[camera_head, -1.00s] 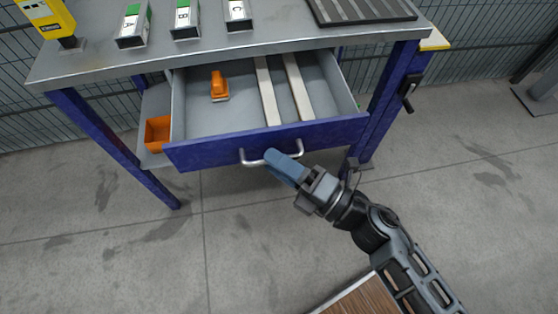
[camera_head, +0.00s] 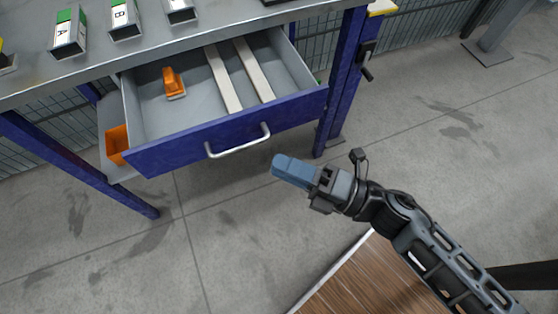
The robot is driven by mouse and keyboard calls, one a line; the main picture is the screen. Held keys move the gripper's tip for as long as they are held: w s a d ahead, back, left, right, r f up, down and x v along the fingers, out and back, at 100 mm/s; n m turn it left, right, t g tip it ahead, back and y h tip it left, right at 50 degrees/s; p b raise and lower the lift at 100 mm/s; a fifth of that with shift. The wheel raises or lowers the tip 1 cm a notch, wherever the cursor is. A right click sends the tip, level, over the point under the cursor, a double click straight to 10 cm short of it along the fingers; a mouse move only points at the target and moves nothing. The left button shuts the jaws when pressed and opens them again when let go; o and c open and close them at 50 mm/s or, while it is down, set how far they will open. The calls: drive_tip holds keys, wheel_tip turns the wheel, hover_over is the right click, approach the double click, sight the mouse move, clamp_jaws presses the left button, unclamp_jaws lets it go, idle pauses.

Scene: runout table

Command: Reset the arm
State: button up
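My gripper (camera_head: 282,166) has blue fingers and hangs over the floor, right of the drawer handle (camera_head: 238,142) and apart from it. The fingers look close together, but from this side I cannot tell whether they are shut or slightly open. I see nothing held in them. My arm reaches in from the lower right, bent at the wrist. The blue-fronted drawer (camera_head: 230,133) is pulled open under the table.
An orange object (camera_head: 173,83) and two pale strips (camera_head: 223,80) lie in the drawer. An orange bin (camera_head: 117,145) sits left of it. A wooden surface (camera_head: 365,285) is below my arm. Floor around my gripper is clear.

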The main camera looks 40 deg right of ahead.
idle(0.4)
drive_tip(key=s+d+r+m+g+h+p, duration=0.1)
drive_tip(key=s+d+r+m+h+p, duration=0.1)
drive_tip(key=s+r+m+h, duration=0.2)
drive_tip(key=s+d+r+m+g+h+p, duration=0.1)
drive_tip(key=s+r+m, duration=0.9)
drive_tip(key=m, duration=1)
drive_tip(key=s+d+h+p, duration=0.1)
drive_tip(key=s+h+p, duration=0.1)
drive_tip(key=s+h, duration=0.1)
drive_tip(key=shift+s+m+h, duration=0.35)
drive_tip(key=shift+m+h, duration=0.05)
